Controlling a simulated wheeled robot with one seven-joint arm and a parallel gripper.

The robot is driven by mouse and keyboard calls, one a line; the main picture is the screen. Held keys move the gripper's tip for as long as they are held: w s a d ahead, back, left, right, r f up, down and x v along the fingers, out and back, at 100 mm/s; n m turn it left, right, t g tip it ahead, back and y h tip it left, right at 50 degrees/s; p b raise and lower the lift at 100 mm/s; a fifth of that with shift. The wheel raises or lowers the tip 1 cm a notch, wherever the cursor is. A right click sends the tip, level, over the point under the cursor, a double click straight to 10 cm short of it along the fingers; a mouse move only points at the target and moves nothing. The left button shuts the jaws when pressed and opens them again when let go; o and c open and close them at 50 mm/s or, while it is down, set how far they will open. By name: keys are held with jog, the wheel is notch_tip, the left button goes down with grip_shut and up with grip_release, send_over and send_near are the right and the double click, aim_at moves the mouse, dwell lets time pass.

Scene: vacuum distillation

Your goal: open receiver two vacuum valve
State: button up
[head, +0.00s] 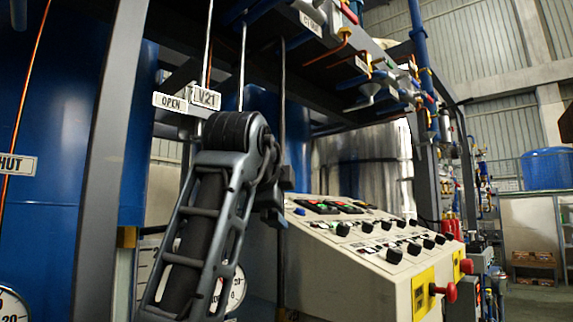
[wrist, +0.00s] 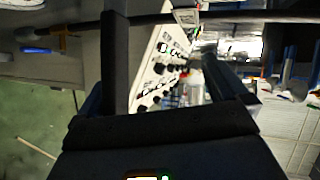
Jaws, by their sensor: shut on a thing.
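A V21 label (head: 206,98) and an OPEN label (head: 170,101) stand just above and left of my gripper in the head view. A thin dark upright rod (head: 283,110) comes down from the overhead frame to my gripper (head: 276,205). In the wrist view, which is turned on its side, the dark rod (wrist: 160,17) crosses at the fingertips of my gripper (wrist: 165,32). My gripper is shut on this rod, though the contact itself is partly hidden. The valve body cannot be made out; my arm covers part of the area.
A slanted control panel (head: 375,240) with knobs and red handles stands right of my gripper. A grey post (head: 100,160) and blue tank (head: 45,100) are left. Other thin rods hang nearby. Overhead pipes and valves (head: 375,90) are upper right. A SHUT label (head: 18,165) is far left.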

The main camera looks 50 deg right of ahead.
jog(key=s, duration=0.1)
jog(key=s+a+r, duration=0.1)
jog(key=s+r, duration=0.1)
jog(key=shift+a, duration=0.3)
jog(key=shift+s+a, duration=0.2)
jog(key=shift+s, duration=0.15)
jog(key=shift+c, duration=0.6)
jog(key=shift+s+a, duration=0.15)
jog(key=shift+s, duration=0.15)
jog(key=c, duration=0.6)
jog(key=shift+o, duration=0.2)
jog(key=shift+s+a+f+b, duration=0.15)
jog(key=shift+s+a, duration=0.3)
jog(key=shift+s, duration=0.25)
jog(key=shift+s+a+f+b, duration=0.1)
jog(key=shift+s+a, duration=0.35)
jog(key=shift+s, duration=0.3)
jog(key=shift+s+a+f+b, duration=0.15)
jog(key=shift+s+a, duration=0.3)
jog(key=shift+s, duration=0.25)
jog(key=shift+c, duration=0.4)
